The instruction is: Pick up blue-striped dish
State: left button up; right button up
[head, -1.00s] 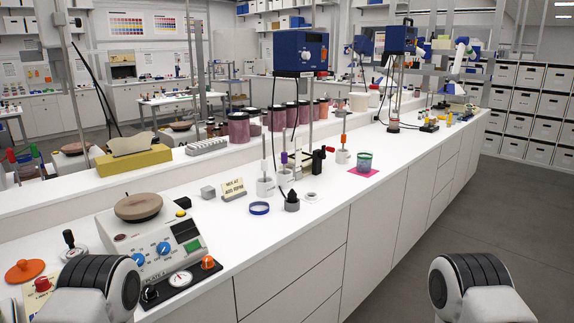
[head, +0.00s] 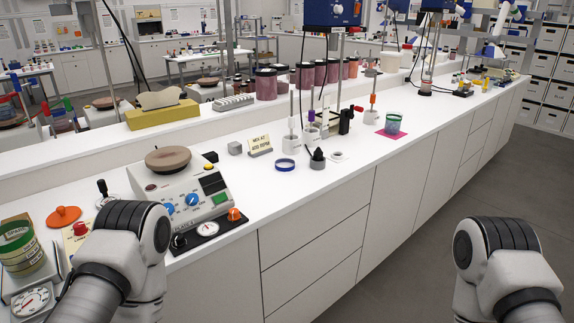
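A shallow dish with a blue band (head: 285,164) sits on the white bench. It stands near the front edge, between the hotplate device and the small dark conical piece. I take it to be the blue-striped dish, but its stripes are too small to make out. My two arms show low at the left and right of the head view, in front of the bench. Neither gripper shows, and nothing of mine is near the dish.
A control box with a round brown plate (head: 168,159) stands left of the dish. A small sign (head: 260,145), holders with upright tools (head: 311,133) and a green-rimmed cup (head: 393,124) stand around and beyond it. Bare benchtop lies in front of the dish.

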aim_at(285, 164)
jog(key=i+l+u, duration=0.1)
jog(key=i+l, duration=0.4)
jog(key=l, duration=0.2)
jog(key=i+l+u, duration=0.15)
jog(key=l, duration=0.25)
jog(key=i, duration=0.1)
